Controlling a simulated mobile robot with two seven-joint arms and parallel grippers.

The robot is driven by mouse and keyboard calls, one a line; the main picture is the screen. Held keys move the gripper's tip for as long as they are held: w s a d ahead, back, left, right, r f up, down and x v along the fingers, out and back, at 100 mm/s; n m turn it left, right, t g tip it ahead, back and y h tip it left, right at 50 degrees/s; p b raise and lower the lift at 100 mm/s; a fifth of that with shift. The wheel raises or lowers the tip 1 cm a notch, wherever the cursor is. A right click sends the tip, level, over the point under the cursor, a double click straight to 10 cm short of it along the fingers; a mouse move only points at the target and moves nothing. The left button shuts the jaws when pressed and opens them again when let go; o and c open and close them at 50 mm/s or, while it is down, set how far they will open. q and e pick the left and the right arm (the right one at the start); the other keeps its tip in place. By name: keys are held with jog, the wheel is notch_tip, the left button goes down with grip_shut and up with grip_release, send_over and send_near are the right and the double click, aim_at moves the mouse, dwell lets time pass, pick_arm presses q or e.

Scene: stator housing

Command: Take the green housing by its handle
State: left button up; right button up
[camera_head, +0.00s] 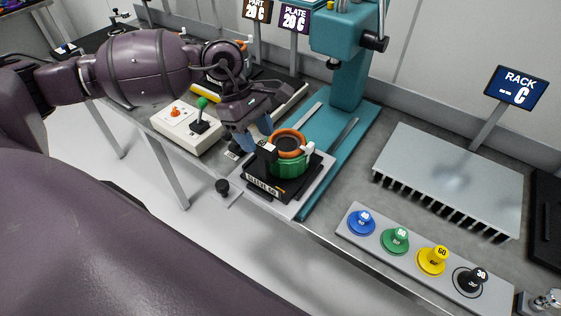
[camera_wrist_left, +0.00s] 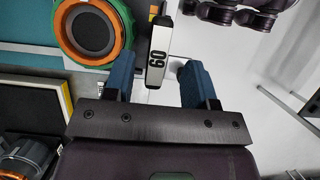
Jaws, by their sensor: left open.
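The green housing (camera_head: 290,165) sits on a black fixture block (camera_head: 270,186) on a pale plate, with an orange ring on top. It also shows in the left wrist view (camera_wrist_left: 128,40) at the upper left. Its handle (camera_wrist_left: 158,50) is a white and black block marked 60, sticking out from the housing's side. My left gripper (camera_head: 257,133) is open beside the housing at the handle. In the left wrist view its blue fingers (camera_wrist_left: 157,72) stand on either side of the handle, with gaps visible. My right gripper is not in view.
A teal press column (camera_head: 345,75) stands behind the housing. A white control box (camera_head: 180,131) with green and orange knobs lies left of it. At right are a grey slotted rack (camera_head: 450,170) and a strip (camera_head: 345,222) with several coloured knobs. A bench edge runs in front.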

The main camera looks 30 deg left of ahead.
aim_at(261, 142)
pick_arm(q)
jog(key=shift+x, duration=1.75)
jog(key=shift+w, duration=0.1)
grip_shut()
jog(key=shift+w+r, duration=0.1)
